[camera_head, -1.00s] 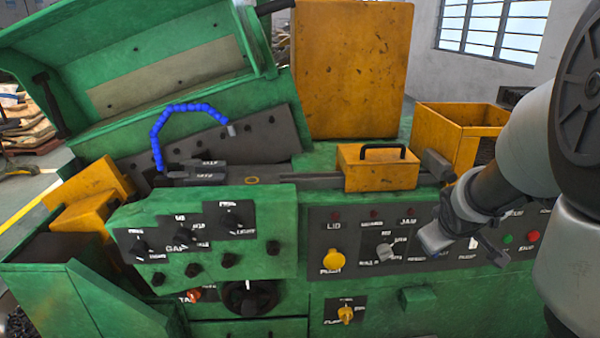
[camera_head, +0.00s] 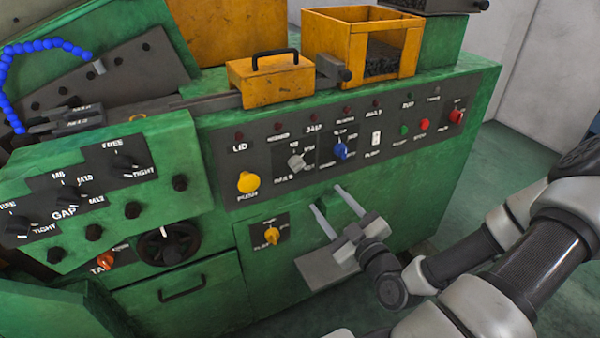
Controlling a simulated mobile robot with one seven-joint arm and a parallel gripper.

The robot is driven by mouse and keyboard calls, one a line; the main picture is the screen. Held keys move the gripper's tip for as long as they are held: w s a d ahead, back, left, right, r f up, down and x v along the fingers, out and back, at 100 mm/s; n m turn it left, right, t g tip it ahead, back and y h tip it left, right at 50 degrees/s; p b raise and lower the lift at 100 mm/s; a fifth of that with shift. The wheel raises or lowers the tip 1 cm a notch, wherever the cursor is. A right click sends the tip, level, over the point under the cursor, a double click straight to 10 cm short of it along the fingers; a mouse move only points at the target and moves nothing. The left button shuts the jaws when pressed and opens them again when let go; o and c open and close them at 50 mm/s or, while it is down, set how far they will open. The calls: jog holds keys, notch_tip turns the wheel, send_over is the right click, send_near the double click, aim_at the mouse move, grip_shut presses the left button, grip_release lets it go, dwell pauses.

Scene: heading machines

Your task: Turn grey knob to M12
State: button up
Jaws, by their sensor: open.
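The grey knob (camera_head: 297,163) is on the dark control panel (camera_head: 225,165) of the green machine, between a yellow button and a blue knob. Small labels surround it, too blurred to read surely. On the left green box, a dark knob (camera_head: 69,212) labelled GAP has markings that look like M6, M10 and M12 around it. My gripper (camera_head: 326,197) is open and empty, its two fingers apart, pointing up and left. In the picture it lies below and right of the grey knob, apart from it. Nothing hides the grey knob.
A yellow button (camera_head: 249,183), a blue knob (camera_head: 341,150) and a red knob (camera_head: 457,116) share the panel. A yellow knob (camera_head: 272,236) sits lower left of my gripper. Open floor lies right of the machine.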

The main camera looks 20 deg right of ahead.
jog(key=b, duration=0.6)
send_near(300, 167)
jog(key=s, duration=0.2)
jog(key=w+b, duration=0.2)
jog(key=w, duration=0.3)
jog(key=w+b, duration=0.3)
jog(key=w, duration=0.3)
jog(key=shift+w+a, duration=0.2)
jog(key=shift+c, duration=0.5)
jog(key=c, duration=0.9)
jog(key=shift+c, duration=0.2)
